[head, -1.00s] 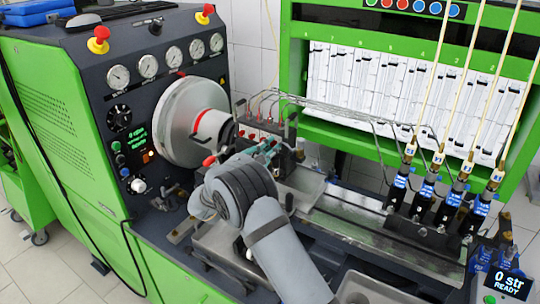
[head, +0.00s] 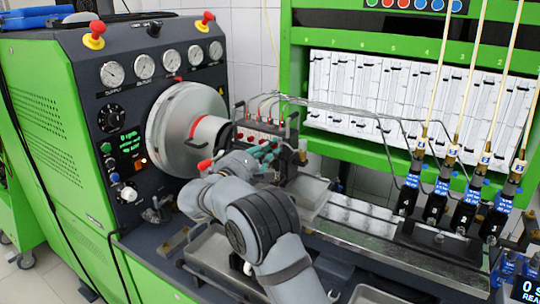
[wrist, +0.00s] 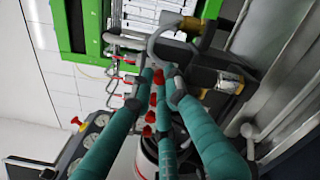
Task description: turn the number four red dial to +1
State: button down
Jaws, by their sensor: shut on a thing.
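The pump (head: 283,133) stands on the bench beside the large round drive wheel, with a row of small red dials (head: 262,136) along its side. In the wrist view the red dials (wrist: 148,131) line up between my teal fingers. My gripper (head: 262,155) is at the pump's near side. In the wrist view my gripper (wrist: 166,80) has its fingertips closed around the farthest visible red dial (wrist: 158,77), which is partly hidden by them. No dial numbers or scale marks are readable, so I cannot tell its setting.
Thin metal pipes (head: 330,104) run from the pump toward several black injectors (head: 437,203) at the right. The drive wheel (head: 180,128) is close on the left. A metal tray (head: 310,195) lies beside the pump. A display (head: 531,288) is cut off at the lower right.

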dwell(0.4)
jog(key=c, duration=1.7)
grip_release()
jog(key=shift+r+p, duration=0.1)
jog(key=shift+p, duration=0.45)
